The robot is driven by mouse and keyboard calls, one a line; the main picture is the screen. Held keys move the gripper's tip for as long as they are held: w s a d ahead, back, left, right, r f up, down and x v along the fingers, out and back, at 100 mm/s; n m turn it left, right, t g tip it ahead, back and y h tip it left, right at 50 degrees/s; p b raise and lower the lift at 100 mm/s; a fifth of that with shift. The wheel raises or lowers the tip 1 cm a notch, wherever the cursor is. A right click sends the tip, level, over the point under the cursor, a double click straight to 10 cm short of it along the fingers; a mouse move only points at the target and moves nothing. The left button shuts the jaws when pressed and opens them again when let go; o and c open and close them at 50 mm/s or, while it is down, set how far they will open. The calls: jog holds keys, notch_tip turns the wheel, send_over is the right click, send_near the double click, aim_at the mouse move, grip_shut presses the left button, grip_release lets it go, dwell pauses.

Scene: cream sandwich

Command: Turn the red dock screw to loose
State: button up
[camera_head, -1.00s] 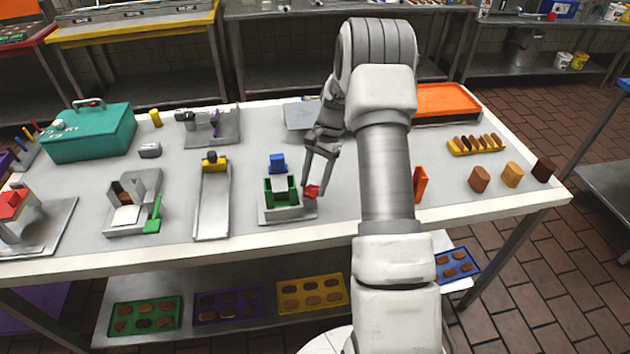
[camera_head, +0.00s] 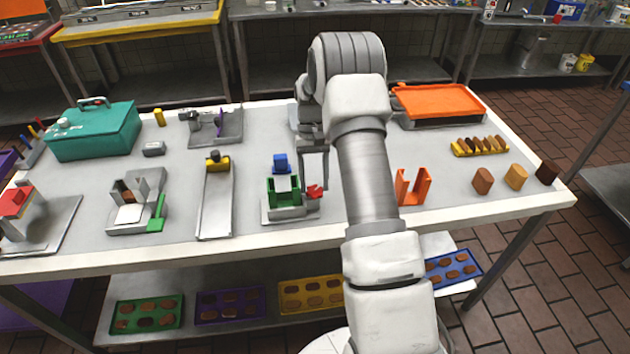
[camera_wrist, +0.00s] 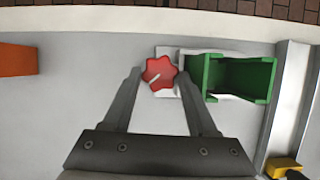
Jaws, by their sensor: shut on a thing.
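The red dock screw (camera_head: 314,192) is a star-shaped knob at the right side of the green dock (camera_head: 286,197). In the wrist view the screw (camera_wrist: 159,71) shows a pale line running from its middle to the lower left, and the green dock (camera_wrist: 240,80) stands just right of it. My gripper (camera_wrist: 158,73) is shut on the screw, with one finger on its left side and one on its right. In the head view my gripper (camera_head: 315,180) points down at the screw; my arm hides part of the hand.
A blue block (camera_head: 280,163) stands behind the green dock. An orange U-shaped holder (camera_head: 413,190) is to the right, beyond my forearm. A grey ramp with a yellow block (camera_head: 216,205) is to the left. Bare table lies between the screw and the orange holder.

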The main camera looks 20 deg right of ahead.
jog(key=shift+n, duration=0.3)
jog(key=o, duration=1.4)
jog(key=shift+a, duration=0.1)
jog(key=shift+r, duration=0.1)
